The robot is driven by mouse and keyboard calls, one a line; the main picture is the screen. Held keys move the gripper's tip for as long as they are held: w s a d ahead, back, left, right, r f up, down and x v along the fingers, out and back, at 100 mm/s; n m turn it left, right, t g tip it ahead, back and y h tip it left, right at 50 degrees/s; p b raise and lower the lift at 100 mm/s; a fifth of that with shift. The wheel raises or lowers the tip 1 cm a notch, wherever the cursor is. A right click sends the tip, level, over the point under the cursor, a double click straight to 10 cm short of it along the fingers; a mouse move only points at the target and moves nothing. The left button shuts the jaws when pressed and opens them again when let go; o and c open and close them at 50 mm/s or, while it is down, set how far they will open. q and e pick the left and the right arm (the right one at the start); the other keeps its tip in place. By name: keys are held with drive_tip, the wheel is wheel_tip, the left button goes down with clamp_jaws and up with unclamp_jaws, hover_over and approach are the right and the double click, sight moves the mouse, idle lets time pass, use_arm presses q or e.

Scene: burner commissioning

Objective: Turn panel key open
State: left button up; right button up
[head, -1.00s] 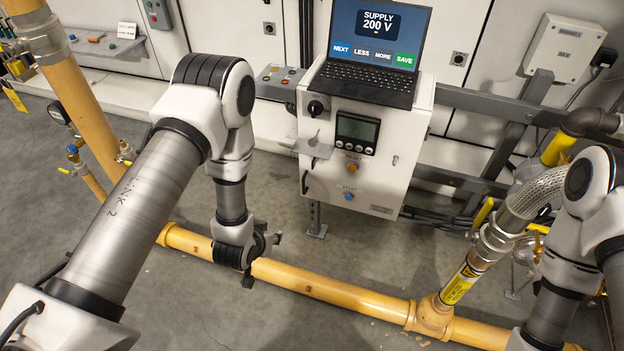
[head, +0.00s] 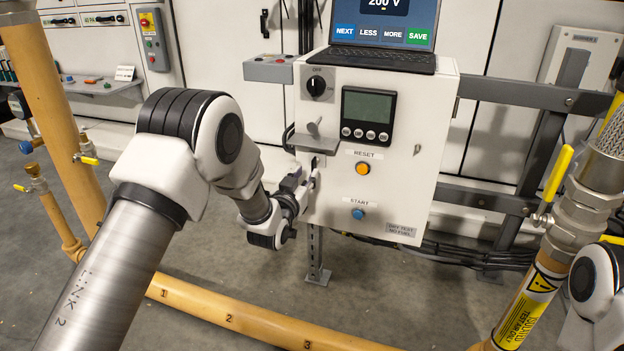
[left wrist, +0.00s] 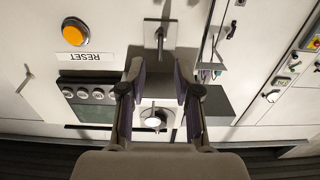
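The white control panel (head: 390,190) stands upright in front of me. In the left wrist view, which shows the panel upside down, a slim grey key-like piece (left wrist: 160,42) sits on a metal plate just beyond the fingertips. A grey upright piece (head: 314,127) stands at the small grey shelf on the panel's left side. I cannot tell for sure which of these is the panel key. My left gripper (head: 310,176) is at the panel's left side, below the shelf. Its fingers (left wrist: 158,75) are apart, with nothing gripped between them. My right gripper is out of view.
A black rotary switch (head: 318,85), a display (head: 367,117), an orange RESET button (head: 362,168) and a blue START button (head: 358,213) are on the panel. A laptop (head: 383,38) stands on top. A yellow pipe (head: 230,318) crosses the floor in front.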

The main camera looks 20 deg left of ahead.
sight(312, 166)
use_arm(q)
drive_tip(key=w, duration=0.1)
drive_tip(key=w+b, duration=0.1)
drive_tip(key=w, duration=0.1)
drive_tip(key=w+b, duration=0.1)
drive_tip(key=w, duration=0.1)
drive_tip(key=shift+d+f, duration=0.1)
drive_tip(key=shift+f, duration=0.2)
drive_tip(key=shift+w+r, duration=0.15)
drive_tip(key=shift+w, duration=0.2)
drive_tip(key=shift+c, duration=0.3)
clamp_jaws()
